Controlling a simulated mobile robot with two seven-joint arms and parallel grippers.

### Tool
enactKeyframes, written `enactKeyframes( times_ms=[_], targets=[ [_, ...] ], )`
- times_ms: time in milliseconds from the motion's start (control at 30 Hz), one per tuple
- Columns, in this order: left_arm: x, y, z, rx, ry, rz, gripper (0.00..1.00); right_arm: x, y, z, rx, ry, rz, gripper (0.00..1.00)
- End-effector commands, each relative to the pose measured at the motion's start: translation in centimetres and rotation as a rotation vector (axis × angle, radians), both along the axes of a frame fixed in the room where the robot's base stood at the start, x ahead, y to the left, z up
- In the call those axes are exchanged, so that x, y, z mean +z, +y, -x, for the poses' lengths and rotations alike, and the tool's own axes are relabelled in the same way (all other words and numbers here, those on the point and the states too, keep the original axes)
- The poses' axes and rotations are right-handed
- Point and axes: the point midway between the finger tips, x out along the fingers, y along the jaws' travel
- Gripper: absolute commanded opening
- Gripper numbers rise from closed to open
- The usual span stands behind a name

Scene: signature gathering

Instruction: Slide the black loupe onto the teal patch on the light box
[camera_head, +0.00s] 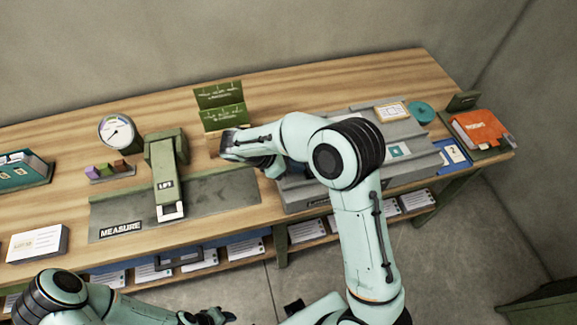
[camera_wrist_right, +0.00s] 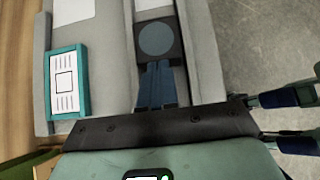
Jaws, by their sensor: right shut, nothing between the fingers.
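The black loupe (camera_wrist_right: 157,40), a dark square block with a blue-grey round lens, sits in a channel of the grey light box (camera_wrist_right: 208,70) in the right wrist view. My right gripper (camera_wrist_right: 155,88) is shut and empty, its fingertips at the loupe's near edge; touching or just short, I cannot tell. In the head view my right forearm hides the loupe. The teal patch (camera_head: 399,151) shows on the right part of the light box (camera_head: 300,197). My left gripper (camera_head: 214,316) is at the bottom edge, its jaws unclear.
A teal-framed card (camera_wrist_right: 67,82) lies beside the channel. The measure board (camera_head: 115,212) lies left. Floor is open in front.

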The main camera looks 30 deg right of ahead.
Motion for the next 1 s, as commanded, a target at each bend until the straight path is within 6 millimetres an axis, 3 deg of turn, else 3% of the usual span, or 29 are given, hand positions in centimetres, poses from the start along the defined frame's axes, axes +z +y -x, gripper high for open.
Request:
enactKeyframes(
  times_ms=[700, 833, 1000],
  targets=[
    [0.2, 0.0, -0.2, 0.000, -0.002, 0.000, 0.43, 0.0, -21.2, 5.3, -0.011, 0.001, 0.001, 0.00],
    [0.4, 0.0, -0.3, 0.000, -0.003, 0.000, 0.43, 0.0, -24.3, 6.0, -0.007, 0.000, 0.001, 0.00],
    [0.5, 0.0, -0.4, 0.000, -0.004, 0.000, 0.43, 0.0, -26.5, 6.5, -0.005, 0.001, 0.000, 0.00]
  ],
)
